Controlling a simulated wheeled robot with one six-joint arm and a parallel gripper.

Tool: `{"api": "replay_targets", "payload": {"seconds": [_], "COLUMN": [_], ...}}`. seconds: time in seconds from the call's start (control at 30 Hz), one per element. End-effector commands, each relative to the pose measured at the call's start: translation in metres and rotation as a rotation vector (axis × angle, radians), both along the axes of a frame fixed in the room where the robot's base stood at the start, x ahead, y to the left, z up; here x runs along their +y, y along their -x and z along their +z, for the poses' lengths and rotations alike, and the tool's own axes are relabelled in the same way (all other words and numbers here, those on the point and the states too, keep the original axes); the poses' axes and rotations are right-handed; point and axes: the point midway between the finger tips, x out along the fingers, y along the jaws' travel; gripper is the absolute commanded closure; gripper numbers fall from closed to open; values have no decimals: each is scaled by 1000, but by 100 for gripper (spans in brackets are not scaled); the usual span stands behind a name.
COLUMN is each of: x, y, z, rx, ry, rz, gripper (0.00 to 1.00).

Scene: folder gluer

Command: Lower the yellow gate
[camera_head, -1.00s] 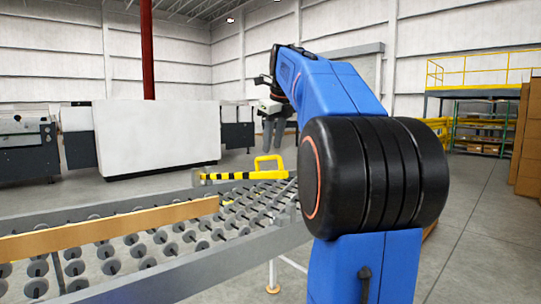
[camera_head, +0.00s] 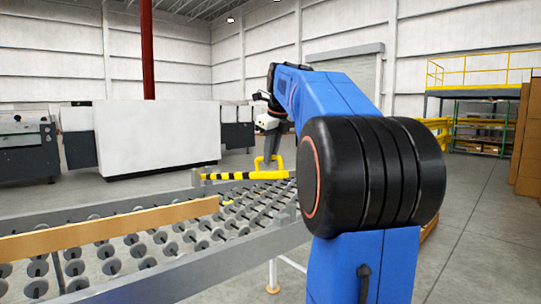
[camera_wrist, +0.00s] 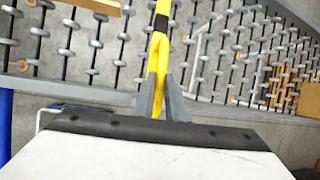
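The yellow gate is a bar with black stripes (camera_head: 235,176) across the far end of the roller conveyor, with a plain yellow handle loop (camera_head: 257,164) standing up from it. In the wrist view the yellow handle (camera_wrist: 156,50) runs between the two grey fingers of my gripper (camera_wrist: 160,88). The fingers lie close along both sides of the handle and look shut on it. In the head view my gripper (camera_head: 272,146) points down at the top of the loop.
The conveyor (camera_head: 150,240) has many small wheels and grey side rails. A tan board (camera_head: 110,228) lies along it at left. A white machine (camera_head: 158,138) stands behind. Open floor lies to the right, with cardboard boxes (camera_head: 528,140) at the far right.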

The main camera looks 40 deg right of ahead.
Motion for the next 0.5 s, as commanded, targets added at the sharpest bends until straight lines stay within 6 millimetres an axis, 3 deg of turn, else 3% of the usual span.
{"api": "replay_targets", "payload": {"seconds": [0.17,0.5], "x": [0,0], "y": [2,16], "z": [-6,-58], "rx": [-13,-111], "ry": [-2,-6], "rz": [1,3], "gripper": [100,100]}}
